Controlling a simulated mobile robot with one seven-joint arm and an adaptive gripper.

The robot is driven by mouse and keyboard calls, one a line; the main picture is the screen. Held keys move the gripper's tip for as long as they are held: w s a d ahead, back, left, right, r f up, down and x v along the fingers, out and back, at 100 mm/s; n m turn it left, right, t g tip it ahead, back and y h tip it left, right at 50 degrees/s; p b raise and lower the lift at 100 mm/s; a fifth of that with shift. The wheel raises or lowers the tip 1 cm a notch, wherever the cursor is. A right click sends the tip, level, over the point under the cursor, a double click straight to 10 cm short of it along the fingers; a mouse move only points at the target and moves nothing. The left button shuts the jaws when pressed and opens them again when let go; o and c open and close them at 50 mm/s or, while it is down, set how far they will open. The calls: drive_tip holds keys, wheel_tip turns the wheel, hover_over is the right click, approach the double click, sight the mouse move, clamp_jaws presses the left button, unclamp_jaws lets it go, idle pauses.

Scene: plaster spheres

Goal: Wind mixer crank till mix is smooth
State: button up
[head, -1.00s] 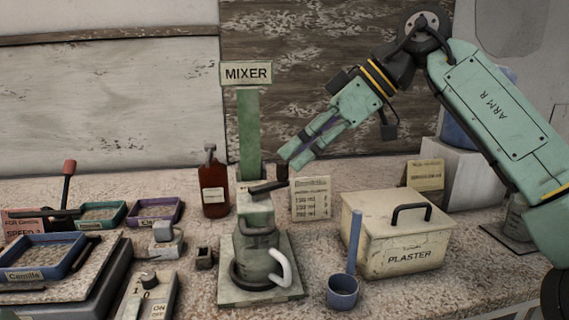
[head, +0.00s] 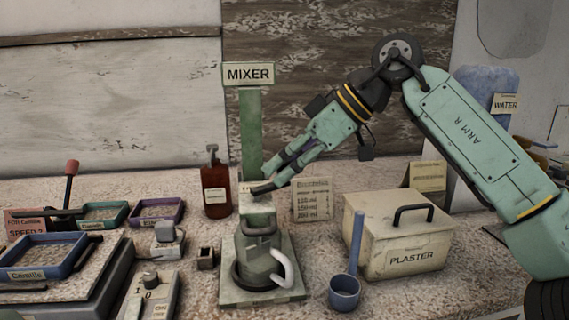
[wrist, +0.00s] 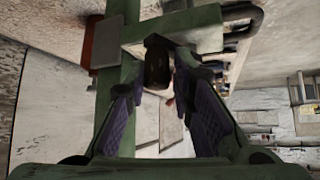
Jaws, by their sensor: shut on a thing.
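The mixer (head: 258,222) stands in the middle of the bench, a green-grey body on a square base plate under a sign reading MIXER. Its dark crank (head: 262,189) is on top of the body. My gripper (head: 270,182) reaches in from the right and is shut on the crank's knob, which its fingers largely hide in the head view. In the wrist view the dark knob (wrist: 158,62) shows between my gripper's purple-padded fingers (wrist: 160,90). A white curved handle (head: 284,268) is at the front of the mixer. The mix inside cannot be seen.
A cream PLASTER box (head: 398,240) and a blue scoop (head: 344,290) stand to the right. A red-brown bottle (head: 216,188) and a small card (head: 312,200) flank the mixer's top. Labelled trays (head: 42,256) and a switch box (head: 152,295) are on the left.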

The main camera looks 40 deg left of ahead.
clamp_jaws()
drive_tip(key=shift+a+r+p, duration=0.1)
drive_tip(key=shift+r+p, duration=0.05)
drive_tip(key=shift+p, duration=0.3)
drive_tip(key=shift+w+a+r+n+g+p, duration=0.15)
drive_tip(key=shift+n+g+p, duration=0.3)
drive_tip(key=shift+p, duration=0.7)
drive_tip(key=p, duration=0.1)
drive_tip(key=n+h+p, duration=0.1)
drive_tip(key=p, duration=0.1)
drive_tip(key=shift+a+r+n+g, duration=0.25)
drive_tip(key=shift+a+g, duration=0.1)
drive_tip(key=shift+s+a+f+n+g+h+p, duration=0.15)
drive_tip(key=shift+a+n+g+h+p, duration=0.35)
drive_tip(key=shift+n+p, duration=0.7)
drive_tip(key=shift+a+f+n+g+h+p, duration=0.3)
drive_tip(key=shift+n+h+p, duration=0.35)
drive_tip(key=shift+p, duration=1.15)
drive_tip(key=shift+s+a+f+n+g+h+p, duration=0.1)
drive_tip(key=shift+a+n+g+h+p, duration=0.6)
drive_tip(key=shift+p, duration=0.8)
drive_tip(key=shift+d, duration=0.2)
